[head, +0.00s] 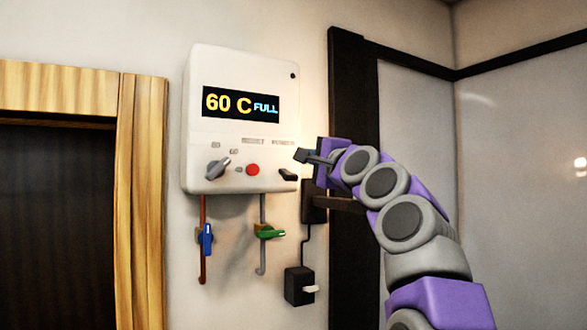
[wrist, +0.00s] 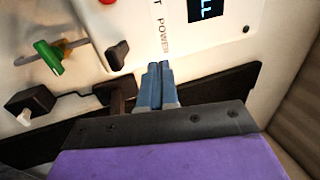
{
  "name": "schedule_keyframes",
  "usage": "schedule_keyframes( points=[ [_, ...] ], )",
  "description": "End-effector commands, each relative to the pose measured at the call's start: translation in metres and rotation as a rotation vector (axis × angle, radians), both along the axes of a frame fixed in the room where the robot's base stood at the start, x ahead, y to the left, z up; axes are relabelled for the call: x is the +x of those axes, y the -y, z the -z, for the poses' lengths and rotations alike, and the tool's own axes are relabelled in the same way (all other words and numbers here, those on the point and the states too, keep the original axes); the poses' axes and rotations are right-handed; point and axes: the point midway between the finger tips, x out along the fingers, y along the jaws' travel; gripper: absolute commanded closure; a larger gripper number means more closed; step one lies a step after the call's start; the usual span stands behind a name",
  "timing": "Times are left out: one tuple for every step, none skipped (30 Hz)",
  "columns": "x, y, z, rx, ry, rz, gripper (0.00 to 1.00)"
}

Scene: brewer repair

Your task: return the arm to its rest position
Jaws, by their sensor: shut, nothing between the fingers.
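My purple and grey arm reaches up from the lower right in the head view. My gripper (head: 302,156) is at the right side of the white brewer (head: 240,140), near its lower right corner. In the wrist view my gripper (wrist: 154,68) has its fingers together, with nothing between them. The brewer's screen (head: 240,105) reads "60 C FULL". A dark power switch (head: 288,175) sits at the lower right of the brewer, just below my gripper; it also shows in the wrist view (wrist: 121,54). I cannot tell whether the fingertips touch the brewer.
Below the brewer hang a blue-handled valve (head: 207,238) and a green-handled valve (head: 270,232). A red button (head: 253,169) and a grey knob (head: 217,168) are on its front. A black plug box (head: 299,287) is on the wall. A wood-framed opening (head: 143,200) is at left.

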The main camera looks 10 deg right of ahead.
Motion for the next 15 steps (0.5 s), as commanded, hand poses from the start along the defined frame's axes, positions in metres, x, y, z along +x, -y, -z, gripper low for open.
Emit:
schedule_keyframes(
  points=[
    [-0.0052, 0.0011, 0.0012, 0.001, 0.000, -0.001, 1.00],
    [-0.0069, 0.0017, 0.0018, 0.000, -0.001, -0.001, 1.00],
    [-0.0088, 0.0023, 0.0023, -0.001, -0.003, -0.001, 1.00],
    [-0.0098, 0.0028, 0.0026, -0.001, -0.003, -0.001, 1.00],
    [-0.0105, 0.0030, 0.0025, -0.001, -0.003, -0.001, 1.00],
    [-0.0107, 0.0032, 0.0024, -0.001, -0.004, -0.001, 1.00],
    [-0.0105, 0.0033, 0.0023, -0.001, -0.004, -0.001, 1.00],
    [-0.0101, 0.0033, 0.0022, -0.001, -0.004, -0.001, 1.00],
    [-0.0098, 0.0033, 0.0021, -0.001, -0.004, -0.001, 1.00],
    [-0.0097, 0.0032, 0.0021, -0.001, -0.004, -0.001, 1.00],
    [-0.0097, 0.0032, 0.0020, -0.001, -0.004, -0.001, 1.00],
    [-0.0098, 0.0033, 0.0019, -0.001, -0.004, -0.001, 1.00],
    [-0.0100, 0.0032, 0.0017, -0.001, -0.003, -0.001, 1.00],
    [-0.0102, 0.0033, 0.0016, -0.001, -0.003, -0.001, 1.00],
    [-0.0106, 0.0033, 0.0014, -0.001, -0.003, -0.001, 1.00]
  ],
)
